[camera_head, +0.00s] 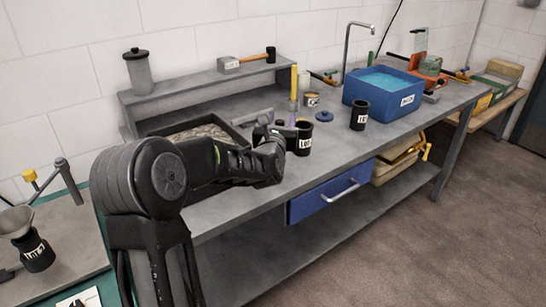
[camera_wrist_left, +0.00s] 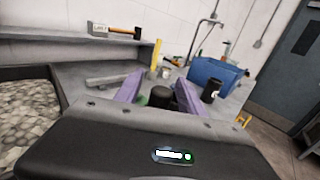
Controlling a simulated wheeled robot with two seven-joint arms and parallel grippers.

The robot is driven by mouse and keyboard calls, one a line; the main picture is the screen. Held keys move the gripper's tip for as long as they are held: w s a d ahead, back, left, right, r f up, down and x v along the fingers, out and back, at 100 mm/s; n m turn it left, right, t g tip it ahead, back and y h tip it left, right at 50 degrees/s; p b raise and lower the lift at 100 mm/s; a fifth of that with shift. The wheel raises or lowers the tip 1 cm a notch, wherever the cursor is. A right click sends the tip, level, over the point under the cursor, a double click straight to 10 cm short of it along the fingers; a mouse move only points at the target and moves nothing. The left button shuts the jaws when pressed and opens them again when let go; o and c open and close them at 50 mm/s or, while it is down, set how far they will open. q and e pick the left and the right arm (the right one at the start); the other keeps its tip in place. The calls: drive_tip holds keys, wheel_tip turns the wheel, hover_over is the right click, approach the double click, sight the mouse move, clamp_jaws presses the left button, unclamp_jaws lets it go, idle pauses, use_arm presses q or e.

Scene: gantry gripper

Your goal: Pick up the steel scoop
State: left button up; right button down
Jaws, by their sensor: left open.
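A grey metal piece that looks like the steel scoop (camera_head: 252,117) lies on the bench top behind my left gripper, beside the gravel tray. It also shows in the left wrist view as a grey bar (camera_wrist_left: 108,80), left of the fingers. Whether it has a bowl I cannot tell. My left gripper (camera_head: 284,125) is over the bench near a labelled black cup (camera_head: 303,140). Its purple fingers (camera_wrist_left: 159,90) are spread apart in the wrist view, with a dark cup (camera_wrist_left: 162,96) showing between them and nothing gripped. My right gripper is in neither view.
A tray of gravel (camera_head: 200,132) stands left of the gripper. A raised shelf (camera_head: 195,83) holds a hammer and a grey canister. A blue bin (camera_head: 376,108), another black cup (camera_head: 360,115) and a blue lid (camera_head: 324,116) stand to the right. The front bench top is clear.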

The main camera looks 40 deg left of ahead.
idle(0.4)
use_arm(q)
clamp_jaws()
idle(0.4)
